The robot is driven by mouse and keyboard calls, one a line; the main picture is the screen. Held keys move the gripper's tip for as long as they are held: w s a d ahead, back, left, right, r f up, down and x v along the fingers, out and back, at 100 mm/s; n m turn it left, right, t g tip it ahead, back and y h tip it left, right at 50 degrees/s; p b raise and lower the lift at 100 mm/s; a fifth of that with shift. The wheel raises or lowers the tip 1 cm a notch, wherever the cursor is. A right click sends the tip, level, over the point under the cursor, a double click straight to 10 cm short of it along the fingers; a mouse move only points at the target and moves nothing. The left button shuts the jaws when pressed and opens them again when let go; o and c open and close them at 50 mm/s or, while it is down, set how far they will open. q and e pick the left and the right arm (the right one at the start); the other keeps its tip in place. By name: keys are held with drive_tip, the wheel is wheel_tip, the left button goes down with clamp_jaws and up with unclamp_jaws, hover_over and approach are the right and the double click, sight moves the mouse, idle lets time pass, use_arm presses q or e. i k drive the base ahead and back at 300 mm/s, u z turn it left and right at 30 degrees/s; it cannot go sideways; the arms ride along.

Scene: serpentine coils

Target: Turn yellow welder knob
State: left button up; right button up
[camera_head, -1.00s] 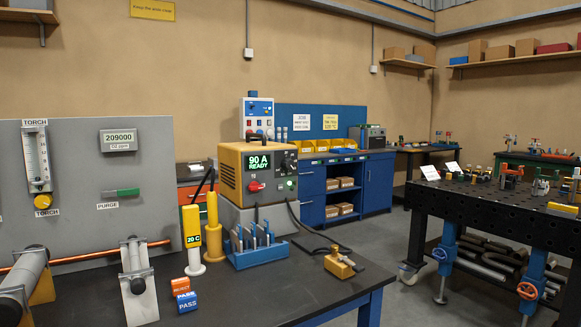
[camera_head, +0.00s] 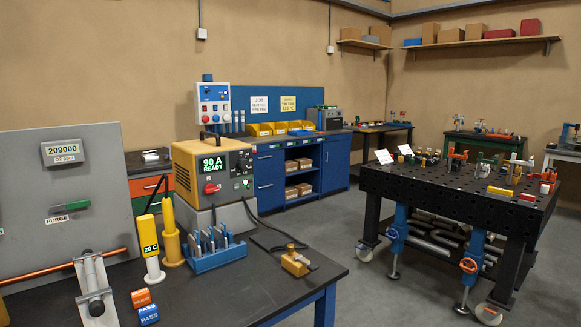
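The yellow welder (camera_head: 208,172) stands on a grey block at the back of the dark workbench, left of centre. Its front panel has a green-lit display (camera_head: 212,164) reading "90 A READY". A red knob (camera_head: 211,188) sits below the display, and small dark knobs (camera_head: 245,158) are at the panel's right part. A small green light shows near the lower right of the panel. Which knob turns is not shown. Neither of my grippers is in view.
On the bench (camera_head: 205,290) are a blue rack (camera_head: 217,255) of tools, two yellow-and-white bottles, small PASS/REJECT blocks (camera_head: 148,314) and a brass clamp (camera_head: 296,262). A black perforated table (camera_head: 455,190) stands at right. Open grey floor lies between bench and table.

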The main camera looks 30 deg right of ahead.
sight(242, 163)
drive_tip(key=z, duration=1.9)
drive_tip(key=i, duration=1.2)
drive_tip(key=u, duration=2.15)
